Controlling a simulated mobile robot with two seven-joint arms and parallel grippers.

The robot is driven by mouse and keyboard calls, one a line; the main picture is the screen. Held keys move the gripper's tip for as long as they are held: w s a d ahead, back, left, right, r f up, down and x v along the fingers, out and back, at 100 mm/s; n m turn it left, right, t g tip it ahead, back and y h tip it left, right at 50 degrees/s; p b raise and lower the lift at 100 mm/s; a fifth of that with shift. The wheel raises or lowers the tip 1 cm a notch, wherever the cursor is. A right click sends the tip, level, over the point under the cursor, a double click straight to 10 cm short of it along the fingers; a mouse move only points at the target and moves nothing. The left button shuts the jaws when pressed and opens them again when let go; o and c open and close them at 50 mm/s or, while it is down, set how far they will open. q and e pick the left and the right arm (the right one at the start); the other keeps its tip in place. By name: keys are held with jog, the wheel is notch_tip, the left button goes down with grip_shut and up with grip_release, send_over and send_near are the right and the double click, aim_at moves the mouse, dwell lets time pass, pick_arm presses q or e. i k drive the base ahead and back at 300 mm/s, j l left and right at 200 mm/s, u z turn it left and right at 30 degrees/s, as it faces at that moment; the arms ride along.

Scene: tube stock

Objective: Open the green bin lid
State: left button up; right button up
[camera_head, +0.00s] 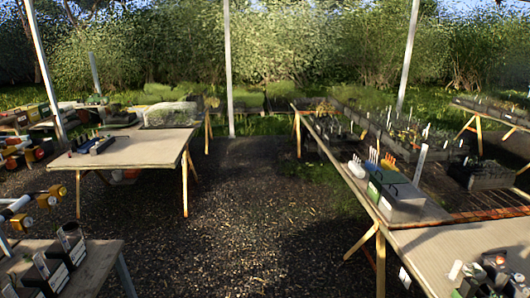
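A small box with green faces (375,191) stands on the right-hand table, beside a grey box (404,204). It may be the green bin. A dark green flat top (392,178) lies over it and looks shut, but it is too small to be sure. Several upright orange and yellow pieces (388,161) stand just behind it.
The right-hand table (465,247) has dark jars (490,270) at its near end. A left table (140,150) carries a clear-sided box (171,115). Dark containers (68,245) stand on a near-left table. The gravel aisle (240,210) between the tables is clear.

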aim_at(393, 177)
jog(key=i+j, duration=0.1)
jog(key=i, duration=0.6)
jog(key=i+j, duration=0.1)
jog(key=i, duration=0.65)
jog(key=i+j, duration=0.1)
jog(key=i, duration=0.6)
jog(key=i+l, duration=0.3)
jog(key=i, duration=0.2)
jog(key=i+l, duration=0.3)
jog(key=i, duration=0.15)
jog(key=i+l+z, duration=0.1)
jog(key=i+l, duration=0.2)
jog(key=i, duration=0.2)
jog(key=i+l, duration=0.25)
jog(key=i, duration=0.25)
jog(key=l, duration=2.05)
